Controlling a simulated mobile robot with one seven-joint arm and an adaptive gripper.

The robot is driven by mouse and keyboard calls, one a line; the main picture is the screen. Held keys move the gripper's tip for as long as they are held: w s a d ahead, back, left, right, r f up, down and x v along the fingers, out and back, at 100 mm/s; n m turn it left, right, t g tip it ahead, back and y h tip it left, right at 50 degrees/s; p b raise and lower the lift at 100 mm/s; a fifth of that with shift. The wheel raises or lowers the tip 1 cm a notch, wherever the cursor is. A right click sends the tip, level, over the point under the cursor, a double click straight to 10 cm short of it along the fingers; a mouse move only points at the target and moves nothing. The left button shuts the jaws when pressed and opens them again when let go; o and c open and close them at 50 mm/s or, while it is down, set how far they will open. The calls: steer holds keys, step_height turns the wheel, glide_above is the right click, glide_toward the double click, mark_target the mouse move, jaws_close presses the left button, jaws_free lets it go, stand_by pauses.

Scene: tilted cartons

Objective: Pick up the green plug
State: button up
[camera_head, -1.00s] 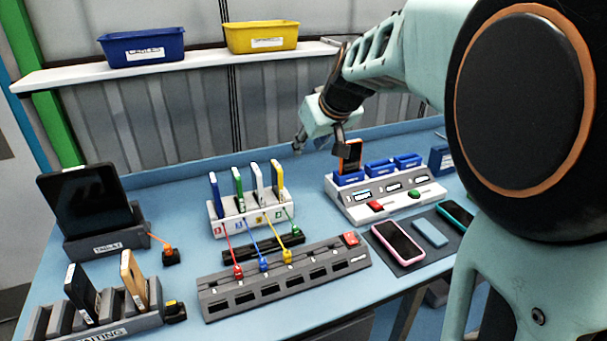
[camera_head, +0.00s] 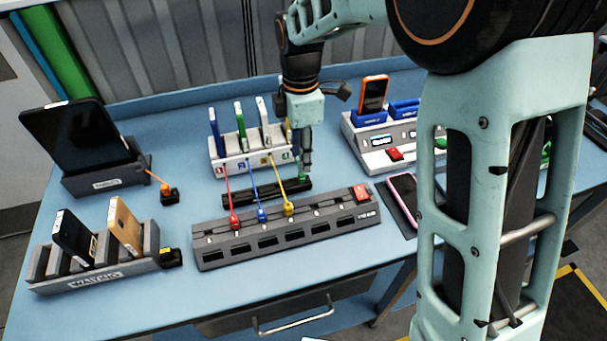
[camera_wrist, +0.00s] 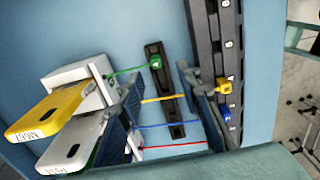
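The green plug (camera_wrist: 155,62) sits at one end of the black holder strip (camera_wrist: 161,82), with a green cable running to the white phone rack. In the head view the green plug (camera_head: 301,178) is mostly hidden by my gripper (camera_head: 306,165), which points down over that end of the strip. In the wrist view my gripper (camera_wrist: 160,79) is open, its two fingers apart on either side of the strip. The green plug shows between and just beyond the fingertips. Nothing is held. Whether a finger touches the plug cannot be told.
The white rack (camera_head: 228,170) with several phones stands close behind my gripper. Red (camera_head: 234,221), blue (camera_head: 262,215) and yellow (camera_head: 288,208) plugs sit on the grey power strip (camera_head: 215,258) in front, their cables stretched across the black strip. An orange phone (camera_head: 372,94) stands at right.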

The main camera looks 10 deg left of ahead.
mark_target(302, 179)
steer(key=f, duration=0.6)
steer(key=shift+w+f+p, duration=0.25)
steer(key=shift+w+p, duration=0.05)
steer(key=shift+p, duration=0.05)
jaws_close()
